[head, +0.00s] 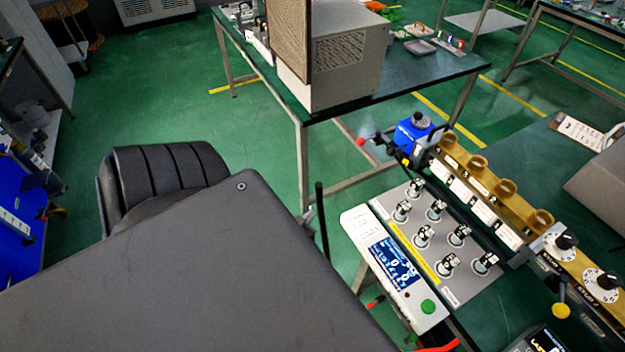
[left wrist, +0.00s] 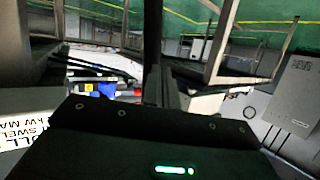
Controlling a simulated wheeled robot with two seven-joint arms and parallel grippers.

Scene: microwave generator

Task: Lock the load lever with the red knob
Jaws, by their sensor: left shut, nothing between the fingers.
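The red knob (head: 361,141) sits on the end of a thin dark lever that sticks out to the left of a blue unit (head: 413,132) at the far end of the bench assembly. In the left wrist view a red part (left wrist: 107,89) shows beside blue; I cannot tell if it is the knob. My left gripper (head: 321,192) shows as a narrow dark upright finger shape, left of and nearer than the knob, apart from it. It is shut and empty. In the left wrist view its fingers (left wrist: 152,70) stand upright. My right gripper is not in view.
A white control box (head: 431,310) with a screen and green button stands left of a grey plate (head: 461,294) with several metal pegs. A brass-coloured rail (head: 455,152) runs along the right. A table with a beige cabinet (head: 350,70) stands behind. Green floor is free between.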

